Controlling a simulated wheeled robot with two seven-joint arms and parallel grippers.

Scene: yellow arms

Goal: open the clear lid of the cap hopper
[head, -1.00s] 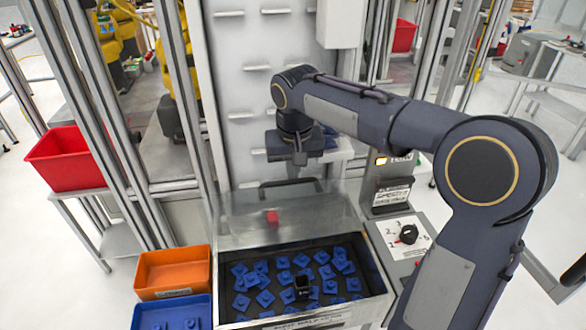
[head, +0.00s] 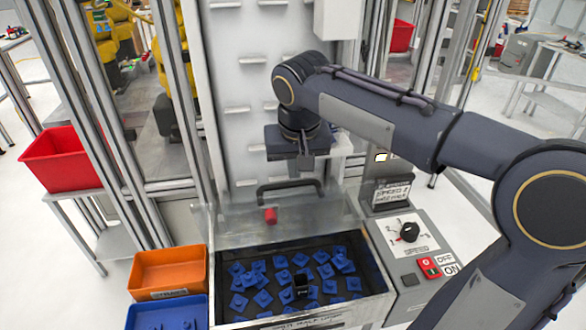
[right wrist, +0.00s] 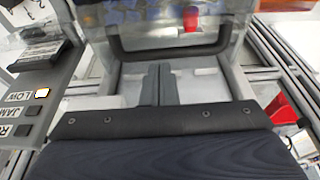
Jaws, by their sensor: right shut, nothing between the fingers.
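The cap hopper (head: 223,285) is an open-topped dark bin with blue caps (head: 282,277) inside. Its clear lid (head: 315,215) is raised at the back edge, leaving the bin uncovered. The lid carries a dark handle (head: 290,186) along its far edge and a red knob (head: 270,215). My right gripper (head: 306,165) is just above and behind the handle, pointing down, shut and empty. In the right wrist view the closed fingers (right wrist: 157,82) are close to the handle (right wrist: 170,52); I cannot tell whether they touch it. My left gripper is not in view.
A control panel with a black dial (head: 409,232) and red switch (head: 429,267) stands right of the hopper. Orange (head: 170,270) and blue (head: 168,312) bins are at its left. A red bin (head: 62,160) sits farther left. A white slotted panel rises behind.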

